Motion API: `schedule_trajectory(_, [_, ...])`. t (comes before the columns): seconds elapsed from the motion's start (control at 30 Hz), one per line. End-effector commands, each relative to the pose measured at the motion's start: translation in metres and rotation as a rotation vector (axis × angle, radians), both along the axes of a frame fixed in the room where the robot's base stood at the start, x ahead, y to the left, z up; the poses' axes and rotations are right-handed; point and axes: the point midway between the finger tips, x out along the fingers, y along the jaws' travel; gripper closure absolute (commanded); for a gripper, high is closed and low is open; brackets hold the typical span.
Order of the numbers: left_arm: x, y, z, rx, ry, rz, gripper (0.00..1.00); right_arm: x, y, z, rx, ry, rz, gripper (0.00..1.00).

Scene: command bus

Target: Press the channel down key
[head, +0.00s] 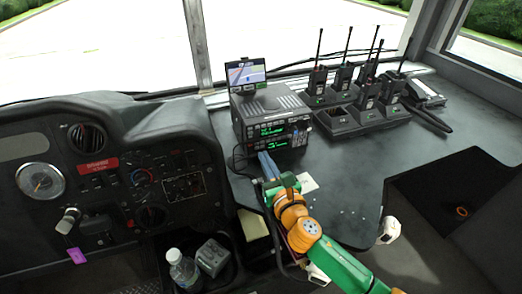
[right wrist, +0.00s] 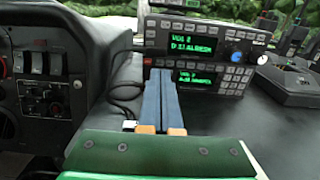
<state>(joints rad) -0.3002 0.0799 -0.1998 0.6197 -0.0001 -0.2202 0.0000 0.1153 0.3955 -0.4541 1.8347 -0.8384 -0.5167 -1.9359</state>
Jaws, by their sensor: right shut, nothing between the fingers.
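Two stacked black radio units with green displays stand on the dark counter. The upper radio (head: 268,129) shows in the head view and in the right wrist view (right wrist: 205,43). The lower radio (head: 285,142) is beneath it and also shows in the right wrist view (right wrist: 215,78). Small keys line their fronts; I cannot read which is the channel down key. My right gripper (head: 264,155) is shut and empty, its blue fingers together. In the right wrist view its fingertips (right wrist: 160,72) overlap the left part of the lower radio's front. I cannot tell whether they touch it. My left gripper is out of view.
A small screen (head: 246,74) stands above the radios. Several handheld radios sit in chargers (head: 362,121) to the right. The dashboard (head: 110,180) is at left, with black cables hanging beside the radios. A bottle (head: 183,268) stands below. The counter (head: 350,175) right of my arm is mostly clear.

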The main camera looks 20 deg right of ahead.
Motion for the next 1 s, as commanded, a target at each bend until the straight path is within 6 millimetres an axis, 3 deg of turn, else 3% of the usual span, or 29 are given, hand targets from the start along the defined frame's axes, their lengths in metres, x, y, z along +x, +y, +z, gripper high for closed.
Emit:
schedule_trajectory(0.1, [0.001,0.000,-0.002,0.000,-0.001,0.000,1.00,0.019,0.001,0.000,0.001,-0.001,-0.001,1.00])
schedule_trajectory(0.3, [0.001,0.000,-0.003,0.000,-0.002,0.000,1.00,0.035,0.001,0.000,0.001,0.000,0.000,1.00])
schedule_trajectory(1.0, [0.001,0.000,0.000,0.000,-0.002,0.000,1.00,0.045,0.001,0.003,0.000,-0.006,-0.002,1.00])
